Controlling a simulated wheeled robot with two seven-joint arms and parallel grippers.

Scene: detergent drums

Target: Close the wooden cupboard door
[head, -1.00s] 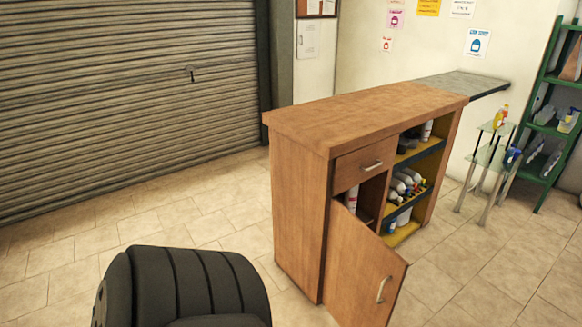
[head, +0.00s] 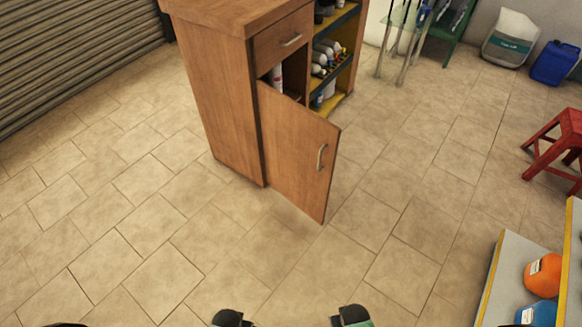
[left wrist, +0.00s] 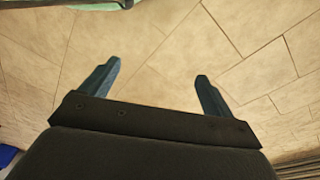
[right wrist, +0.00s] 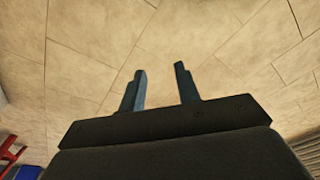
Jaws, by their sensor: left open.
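The wooden cupboard (head: 222,100) stands at upper centre in the head view, its top cut off by the frame. Its wooden door (head: 292,150) is hinged on the cupboard's left front edge and stands swung outward. A metal door handle (head: 322,157) is near the free right edge. Bottles show in the opening behind it. My left gripper (left wrist: 158,69) is open and empty over bare floor in the left wrist view. My right gripper (right wrist: 160,69) is open, with a narrower gap, also over bare floor. Neither touches the door.
A closed drawer (head: 283,42) is above the door, with open shelves (head: 340,60) to the right. A red stool (head: 560,140) and a shelf unit (head: 505,280) with orange and blue containers stand at right. Tiled floor before the cupboard is clear.

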